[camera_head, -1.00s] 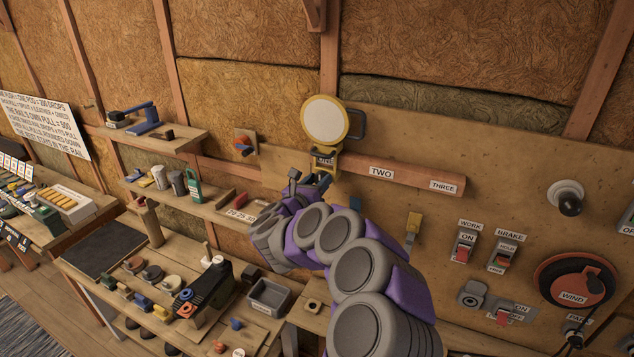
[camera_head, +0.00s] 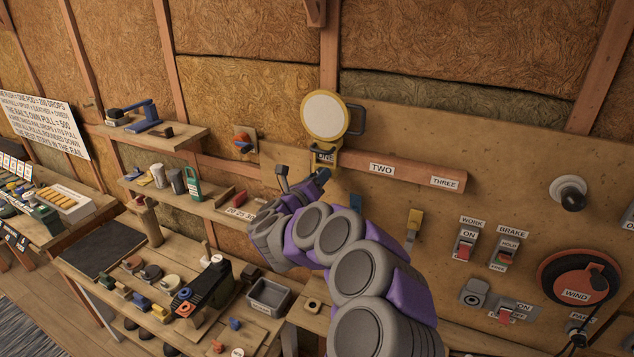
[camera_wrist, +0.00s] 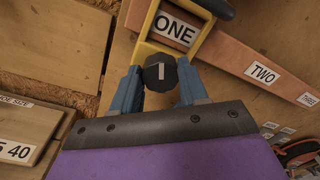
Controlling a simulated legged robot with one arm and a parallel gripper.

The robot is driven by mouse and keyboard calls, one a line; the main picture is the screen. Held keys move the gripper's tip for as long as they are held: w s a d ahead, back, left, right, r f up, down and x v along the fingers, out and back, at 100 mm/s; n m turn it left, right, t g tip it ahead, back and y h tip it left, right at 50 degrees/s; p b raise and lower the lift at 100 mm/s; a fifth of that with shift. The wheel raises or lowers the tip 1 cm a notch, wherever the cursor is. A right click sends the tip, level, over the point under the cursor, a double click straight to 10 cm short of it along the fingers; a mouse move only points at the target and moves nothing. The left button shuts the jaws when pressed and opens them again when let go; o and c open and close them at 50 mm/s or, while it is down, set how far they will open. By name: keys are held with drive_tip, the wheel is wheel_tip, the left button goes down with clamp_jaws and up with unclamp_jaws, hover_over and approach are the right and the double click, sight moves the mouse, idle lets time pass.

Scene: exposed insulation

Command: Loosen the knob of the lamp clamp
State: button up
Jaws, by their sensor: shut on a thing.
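The lamp (camera_head: 325,117) has a round pale face in a yellow rim and hangs at the ONE place of the wooden rail (camera_head: 405,175). Its yellow clamp (camera_wrist: 146,47) frames the ONE label in the wrist view. The black knob (camera_wrist: 160,73) with a pale line on its face sits below the clamp. My gripper (camera_wrist: 159,92) is shut on the knob, with a blue finger on each side of it. In the head view my gripper (camera_head: 305,183) is below the lamp, and the knob is hard to make out there.
The rail continues right with labels TWO and THREE. Switches (camera_head: 465,245) and a red WIND reel (camera_head: 578,280) are on the board at right. Shelves (camera_head: 190,200) with tools and a cluttered bench (camera_head: 180,300) lie left of my arm.

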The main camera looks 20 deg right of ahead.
drive_tip(key=shift+s+d+f+n+t+y+p, duration=0.2)
drive_tip(key=shift+n+p, duration=2.9)
drive_tip(key=shift+n, duration=2.25)
drive_tip(key=shift+w+a+f+n+t+y+p, duration=0.2)
drive_tip(key=shift+n+p, duration=2.85)
drive_tip(key=shift+n, duration=2.35)
drive_tip(key=shift+s+d+n+t+y+p, duration=0.1)
drive_tip(key=shift+s+n+y+p, duration=0.15)
drive_tip(key=shift+n+p, duration=4)
drive_tip(key=n+b, duration=0.2)
drive_tip(key=shift+n, duration=0.3)
drive_tip(key=o, duration=0.7)
drive_tip(key=shift+w+f, duration=0.1)
drive_tip(key=o, duration=0.3)
drive_tip(key=shift+w, duration=0.2)
drive_tip(key=shift+o, duration=0.3)
drive_tip(key=shift+s+r, duration=0.2)
